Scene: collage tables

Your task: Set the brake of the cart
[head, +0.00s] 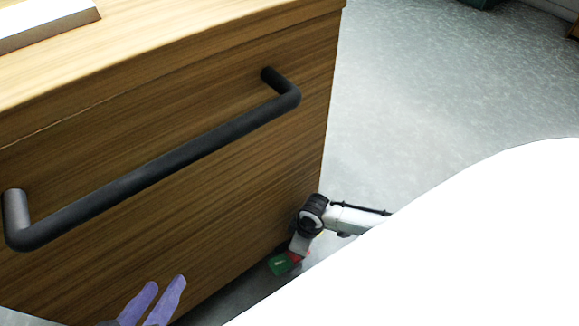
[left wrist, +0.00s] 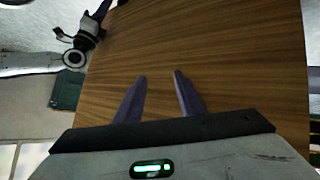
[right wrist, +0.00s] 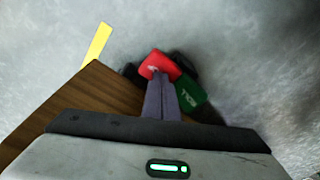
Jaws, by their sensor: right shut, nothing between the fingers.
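The cart (head: 180,170) is a wooden box with a black bar handle (head: 150,172) on its near face. At its lower right corner, near the floor, is the brake pedal, with a red part (right wrist: 156,62) and a green lettered part (right wrist: 190,96). The green part also shows in the head view (head: 279,265). My right gripper (right wrist: 161,78) is shut and empty, its fingertips at the red part; I cannot tell whether they touch. My left gripper (head: 165,285) is open and empty in front of the cart's face, below the handle; its spread fingers show in the left wrist view (left wrist: 161,80).
A white object (head: 45,22) lies on the cart's top at the back left. A yellow strip (right wrist: 97,45) lies on the floor near the cart corner. A large white surface fills the head view's lower right.

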